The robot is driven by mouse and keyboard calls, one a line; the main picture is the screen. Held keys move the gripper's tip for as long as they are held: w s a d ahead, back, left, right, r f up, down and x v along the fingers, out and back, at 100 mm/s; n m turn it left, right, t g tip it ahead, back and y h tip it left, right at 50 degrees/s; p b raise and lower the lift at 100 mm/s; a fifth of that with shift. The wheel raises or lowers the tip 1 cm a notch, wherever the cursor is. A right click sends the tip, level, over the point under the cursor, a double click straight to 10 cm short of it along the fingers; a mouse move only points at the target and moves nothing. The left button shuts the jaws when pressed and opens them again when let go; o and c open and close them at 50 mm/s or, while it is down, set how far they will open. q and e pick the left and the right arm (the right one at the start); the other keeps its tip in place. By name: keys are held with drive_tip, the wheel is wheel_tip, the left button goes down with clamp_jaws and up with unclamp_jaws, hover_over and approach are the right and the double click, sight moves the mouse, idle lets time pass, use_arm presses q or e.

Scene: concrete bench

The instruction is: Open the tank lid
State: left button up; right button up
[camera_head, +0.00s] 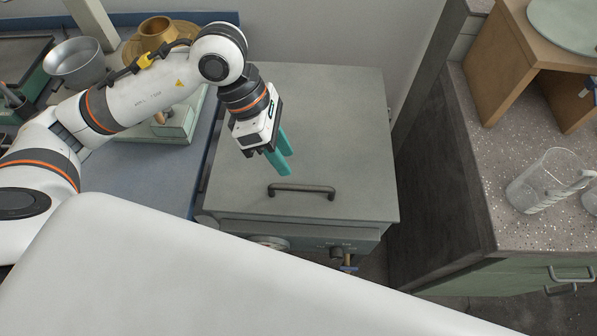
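The tank lid (345,130) is a flat grey-green panel on top of a box-shaped tank (300,231), and it lies closed. A dark bar handle (302,188) is fixed near the lid's front edge. My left gripper (279,163) is above the lid, just behind and to the left of the handle, with its teal fingers pointing down. The fingers look close together, but I cannot tell whether there is a gap between them. It does not appear to touch the handle. My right gripper is out of view.
A blue bench at left holds a metal pot (75,62) and a brass vessel (157,33). At right, a speckled counter (540,232) carries a glass beaker (541,181) and a wooden stand (500,62). A wall stands behind the tank.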

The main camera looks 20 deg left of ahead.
sight(302, 186)
use_arm(q)
drive_tip(key=x, duration=0.6)
drive_tip(key=shift+w+f, duration=0.15)
drive_tip(key=shift+d+f, duration=0.3)
drive_tip(key=shift+f, duration=0.3)
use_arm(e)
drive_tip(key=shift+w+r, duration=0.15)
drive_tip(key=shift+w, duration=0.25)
use_arm(q)
clamp_jaws()
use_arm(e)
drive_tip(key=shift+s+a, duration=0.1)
use_arm(q)
drive_tip(key=shift+r, duration=0.1)
